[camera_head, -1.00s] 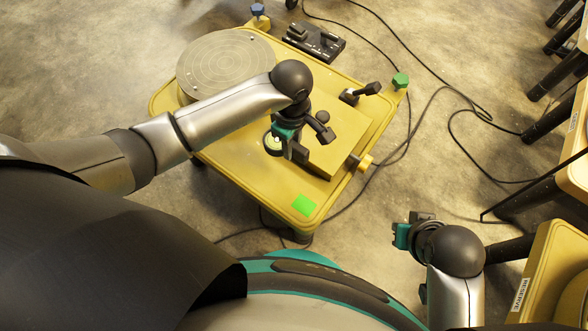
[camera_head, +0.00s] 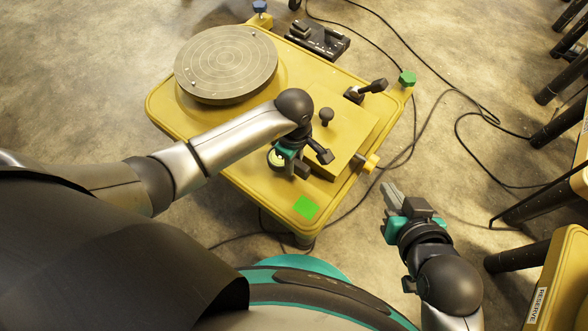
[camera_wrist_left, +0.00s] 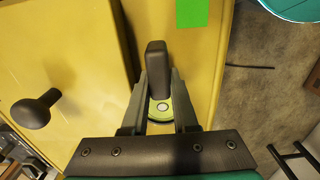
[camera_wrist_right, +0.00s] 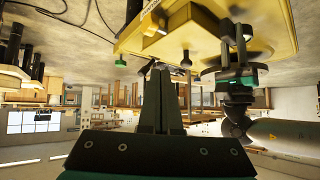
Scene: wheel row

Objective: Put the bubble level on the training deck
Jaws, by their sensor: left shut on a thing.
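The bubble level (camera_head: 277,159) is a small round yellow-green disc with a pale centre and a dark upright grip. In the left wrist view the level (camera_wrist_left: 162,108) lies between the fingers of my left gripper (camera_wrist_left: 158,78), which is shut on it. In the head view my left gripper (camera_head: 291,163) is over the yellow deck (camera_head: 245,170), left of the raised block. I cannot tell whether the level touches the deck. My right gripper (camera_head: 391,194) is empty off the deck's right side; its fingers look together in the right wrist view (camera_wrist_right: 160,75).
A grey round wheel head (camera_head: 226,62) stands at the deck's far left. The raised yellow block (camera_head: 345,120) carries a black knob (camera_head: 326,117). A green patch (camera_head: 306,207) marks the near corner. Cables (camera_head: 440,90) cross the floor; a yellow RESERVE unit (camera_head: 562,275) stands right.

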